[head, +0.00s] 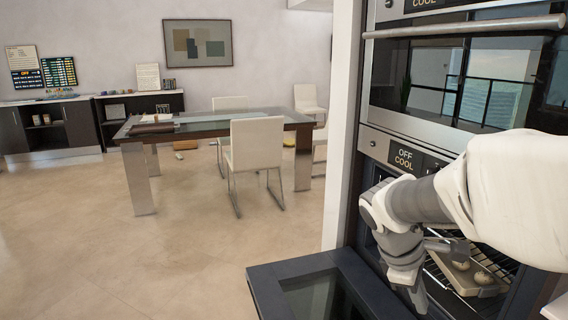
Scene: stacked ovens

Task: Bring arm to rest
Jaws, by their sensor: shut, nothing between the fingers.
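My gripper (418,297) hangs at the end of my white and grey arm, fingers pointing down. It is shut and empty. In this view it overlaps the opening of the lower oven (404,154) and the inner edge of its lowered door (322,288). I cannot tell whether it touches the door. Inside the lower oven, a tray (440,262) with round pale items (482,277) on it sits on a wire rack (500,262). My arm hides much of the oven's front and opening.
The upper oven (460,75) is shut, with a long handle (465,27) across it. Its lower neighbour's door juts out low in front. A table (215,125) and white chairs (256,150) stand far left. The tiled floor (130,250) at the left is clear.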

